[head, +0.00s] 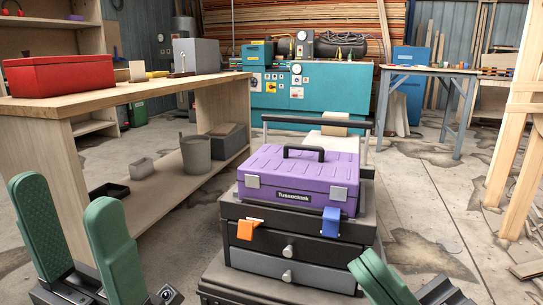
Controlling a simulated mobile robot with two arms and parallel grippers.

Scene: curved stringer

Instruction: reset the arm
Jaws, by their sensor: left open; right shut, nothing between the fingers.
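My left gripper (66,194) is at the lower left of the head view. Its two green fingers point up and stand wide apart with nothing between them. My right gripper (368,266) is at the bottom edge, right of centre. Its green fingers are together and hold nothing, and its lower part is cut off by the frame. It is in front of a dark drawer cart (290,276), and I cannot tell whether they touch. A purple toolbox (300,178) with a black handle sits on the cart between my grippers.
A wooden workbench (150,91) with a red toolbox (73,75) stands at left. A teal cabinet (330,95) is at the back. A blue-legged table (430,71) stands at back right, and timber (517,130) at the right edge. Concrete floor is open right of the cart.

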